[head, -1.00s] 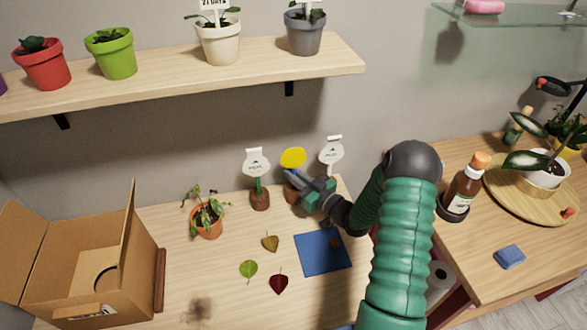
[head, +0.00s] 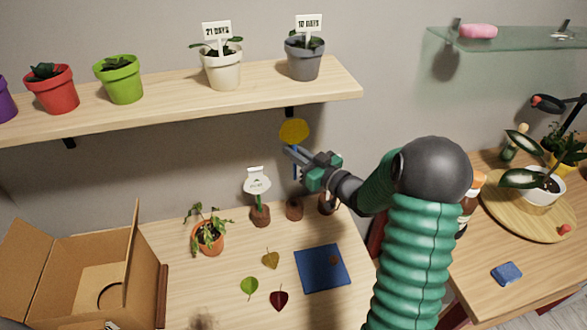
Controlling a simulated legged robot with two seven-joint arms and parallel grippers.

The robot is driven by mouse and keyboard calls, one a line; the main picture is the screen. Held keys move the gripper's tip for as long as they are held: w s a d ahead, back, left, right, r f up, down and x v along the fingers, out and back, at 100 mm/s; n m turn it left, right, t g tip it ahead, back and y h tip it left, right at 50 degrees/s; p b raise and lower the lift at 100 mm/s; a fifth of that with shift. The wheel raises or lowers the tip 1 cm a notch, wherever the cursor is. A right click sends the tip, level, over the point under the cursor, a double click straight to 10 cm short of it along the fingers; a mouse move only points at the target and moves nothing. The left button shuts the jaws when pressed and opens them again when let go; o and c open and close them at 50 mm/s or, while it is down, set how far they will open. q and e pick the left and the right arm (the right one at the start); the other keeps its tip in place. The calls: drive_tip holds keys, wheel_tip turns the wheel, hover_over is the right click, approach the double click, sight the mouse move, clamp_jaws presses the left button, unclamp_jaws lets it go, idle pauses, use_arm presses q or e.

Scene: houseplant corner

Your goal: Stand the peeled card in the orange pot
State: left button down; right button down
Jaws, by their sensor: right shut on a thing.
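A yellow round-headed card (head: 294,131) is held upright in the jaws of my right gripper (head: 293,158), above the back of the wooden table. The jaws are shut on its lower part, which they partly hide. The orange pot (head: 211,246) stands on the table to the left and lower in the picture, with a drooping green plant in it. My right gripper is well apart from the pot. My left gripper is not in view.
Small brown stands line the table's back: one holds a white card (head: 257,182), the middle one (head: 294,209) is empty. A blue mat (head: 322,269), loose leaves and an open cardboard box (head: 137,262) are on the table. A wooden shelf (head: 180,104) with pots hangs above.

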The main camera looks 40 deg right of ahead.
sight(294, 122)
wheel_tip(294, 122, up, 2)
drive_tip(key=shift+r, duration=0.1)
drive_tip(key=shift+r+p, duration=0.35)
drive_tip(key=shift+p, duration=0.1)
wheel_tip(294, 122, up, 7)
drive_tip(key=p, duration=0.6)
drive_tip(key=shift+f, duration=0.15)
